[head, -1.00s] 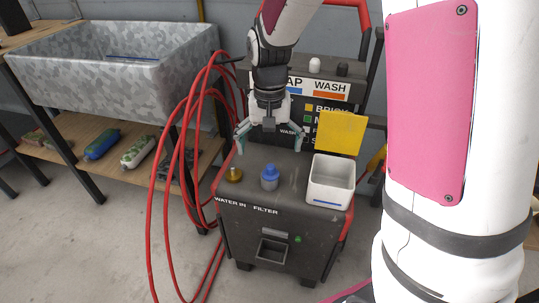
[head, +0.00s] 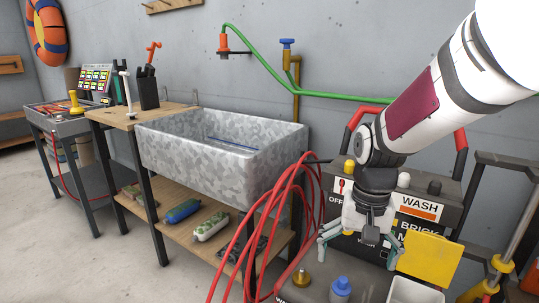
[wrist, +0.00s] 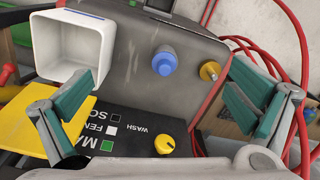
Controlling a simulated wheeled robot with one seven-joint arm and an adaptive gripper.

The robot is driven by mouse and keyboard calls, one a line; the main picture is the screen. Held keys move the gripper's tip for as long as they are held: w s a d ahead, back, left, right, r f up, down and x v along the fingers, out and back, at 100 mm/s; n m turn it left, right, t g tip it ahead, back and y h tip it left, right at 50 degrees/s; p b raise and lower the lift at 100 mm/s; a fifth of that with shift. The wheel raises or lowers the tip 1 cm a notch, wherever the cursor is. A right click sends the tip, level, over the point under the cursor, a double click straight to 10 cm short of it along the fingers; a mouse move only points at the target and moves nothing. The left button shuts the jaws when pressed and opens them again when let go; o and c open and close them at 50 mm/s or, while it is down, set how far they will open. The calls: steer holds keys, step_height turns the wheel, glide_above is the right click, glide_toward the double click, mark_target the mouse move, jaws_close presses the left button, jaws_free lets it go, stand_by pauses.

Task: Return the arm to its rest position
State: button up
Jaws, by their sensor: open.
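My gripper (head: 358,252) is open and empty in the head view, pointing down in front of the wash machine's labelled panel (head: 418,208). Its two fingers also show in the wrist view (wrist: 160,105), spread wide with nothing between them. Below it on the machine's top are a blue-capped fitting (head: 341,290) and a brass fitting (head: 301,278), both apart from the fingers. My arm comes down from the upper right of the head view.
A white bin (wrist: 85,45) and a yellow plate (head: 428,258) are close beside my gripper. Red hoses (head: 290,205) hang left of it. A galvanized sink (head: 215,150) stands further left. Green pipe (head: 330,95) runs along the wall. Floor at left is clear.

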steer(key=s+r+n, duration=0.2)
steer(key=s+r, duration=0.2)
steer(key=s, duration=0.9)
steer(key=s+r+n, duration=0.1)
steer(key=s+r, duration=0.3)
steer(key=s, duration=1)
step_height(320, 180, up, 32)
steer(key=t+p, duration=0.4)
steer(key=p, duration=2.6)
steer(key=shift+d+n, duration=0.3)
steer(key=shift+n, duration=0.1)
steer(key=shift+f, duration=0.15)
